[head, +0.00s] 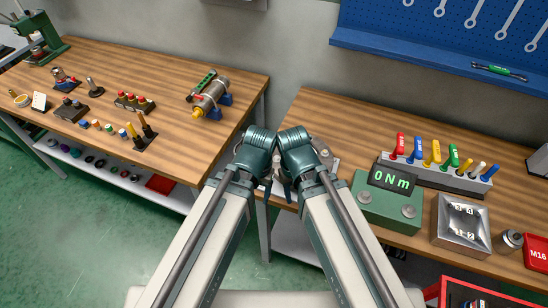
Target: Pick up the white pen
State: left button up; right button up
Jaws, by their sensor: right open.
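I cannot make out a white pen anywhere in the head view. My two arms come up from the bottom middle and bend at dark green joints near the gap between the two wooden benches. My right gripper (284,188) is small and partly hidden by the arm links. It is open, and I see nothing held in it. My left gripper is mostly hidden behind the left arm, so its jaws cannot be read.
The right bench (330,112) holds a green torque meter (388,200), a rack of coloured-handled tools (436,176) and a metal tray (461,225). The left bench (150,70) holds a clamped cylinder (211,95) and several small parts. A blue pegboard (440,40) hangs behind.

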aim_at(472, 176)
jog(key=z, duration=1.75)
